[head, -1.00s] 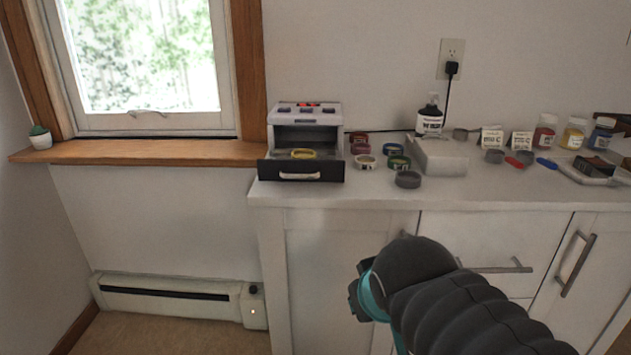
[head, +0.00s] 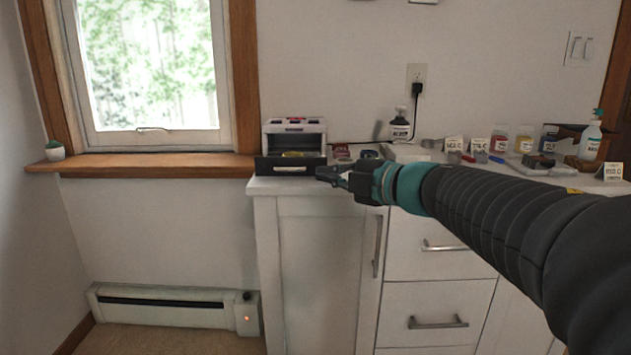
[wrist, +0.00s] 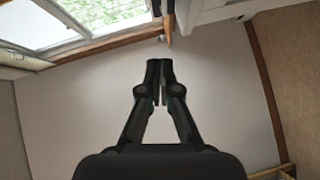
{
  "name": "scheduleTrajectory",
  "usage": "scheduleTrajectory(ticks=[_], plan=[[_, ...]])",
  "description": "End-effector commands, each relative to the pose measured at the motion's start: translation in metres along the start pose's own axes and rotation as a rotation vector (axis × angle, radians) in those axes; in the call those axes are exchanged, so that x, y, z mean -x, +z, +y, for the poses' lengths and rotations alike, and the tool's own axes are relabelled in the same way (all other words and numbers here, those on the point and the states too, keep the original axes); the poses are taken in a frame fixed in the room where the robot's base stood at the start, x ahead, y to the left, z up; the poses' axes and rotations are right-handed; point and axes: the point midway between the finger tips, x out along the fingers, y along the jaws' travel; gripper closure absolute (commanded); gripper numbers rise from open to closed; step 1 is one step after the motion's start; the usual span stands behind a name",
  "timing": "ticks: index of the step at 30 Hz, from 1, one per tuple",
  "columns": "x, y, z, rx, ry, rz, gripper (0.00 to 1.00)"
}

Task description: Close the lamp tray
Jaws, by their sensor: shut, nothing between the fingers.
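The lamp tray (head: 291,171) is a dark front panel with a pale handle, pulled out from the base of a small white lamp box (head: 294,126). The box stands at the left end of the white counter. My gripper (head: 320,174) is shut and empty, close to the right end of the tray front in the head view. I cannot tell if it touches it. In the wrist view my gripper (wrist: 160,64) points at a bare wall, with its fingers together; the tray is not clearly seen there.
Rings and small tins (head: 343,152) sit right of the box, partly behind my gripper. A wooden window sill (head: 150,163) lies left of the counter. The space in front of the tray is clear.

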Motion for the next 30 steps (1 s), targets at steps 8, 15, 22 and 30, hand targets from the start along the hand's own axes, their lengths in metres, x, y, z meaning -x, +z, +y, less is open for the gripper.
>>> scheduleTrajectory(ticks=[8,15,22,30], plan=[[-0.009,0.006,-0.006,0.023,-0.028,0.028,1.00],[-0.050,0.008,-0.007,0.023,-0.027,0.022,1.00],[-0.093,0.005,-0.008,0.024,-0.027,0.024,1.00],[-0.118,0.026,-0.008,0.023,-0.026,0.022,1.00]])
